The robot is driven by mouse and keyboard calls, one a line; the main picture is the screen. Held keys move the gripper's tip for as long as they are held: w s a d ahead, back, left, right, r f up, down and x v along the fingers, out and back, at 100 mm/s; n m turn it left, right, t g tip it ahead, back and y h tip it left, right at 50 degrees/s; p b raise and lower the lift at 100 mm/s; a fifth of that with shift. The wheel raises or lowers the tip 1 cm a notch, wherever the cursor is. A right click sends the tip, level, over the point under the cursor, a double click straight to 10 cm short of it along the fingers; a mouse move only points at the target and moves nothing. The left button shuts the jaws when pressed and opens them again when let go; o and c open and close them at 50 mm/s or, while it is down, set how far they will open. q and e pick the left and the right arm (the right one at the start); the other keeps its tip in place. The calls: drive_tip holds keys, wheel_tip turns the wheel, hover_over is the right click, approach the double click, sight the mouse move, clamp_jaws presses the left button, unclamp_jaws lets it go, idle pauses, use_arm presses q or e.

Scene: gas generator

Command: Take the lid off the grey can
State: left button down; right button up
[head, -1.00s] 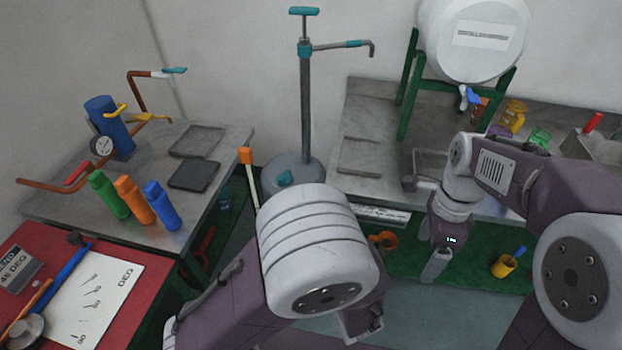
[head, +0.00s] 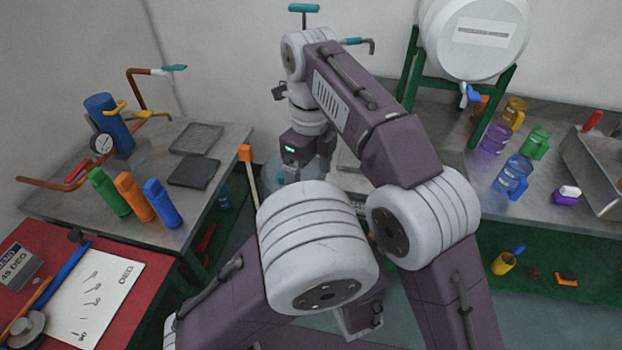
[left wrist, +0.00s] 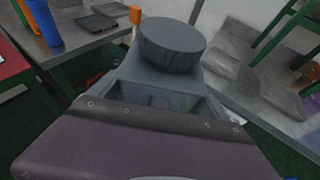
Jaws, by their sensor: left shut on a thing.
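A dark grey round thing with a flat top (left wrist: 172,42), which looks like the grey can, stands between the fingers of my left gripper (left wrist: 165,75) in the left wrist view. The gripper is shut on it. I cannot tell the lid from the body there. In the head view my left arm's large joint hides the left gripper and the can. My right gripper (head: 298,168) points down in front of the grey pump drum at the back; I cannot tell whether its fingers are open.
A bench with green, orange and blue bottles (head: 162,204) stands at left, beside a red table (head: 130,315). The right bench (head: 440,130) holds coloured jugs (head: 512,175) and a white barrel (head: 472,40). A yellow mug (head: 504,262) is low at right. My two arms are close together.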

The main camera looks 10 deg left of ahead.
wheel_tip(320, 180, down, 8)
drive_tip(key=shift+r, duration=0.1)
drive_tip(key=shift+c, duration=0.4)
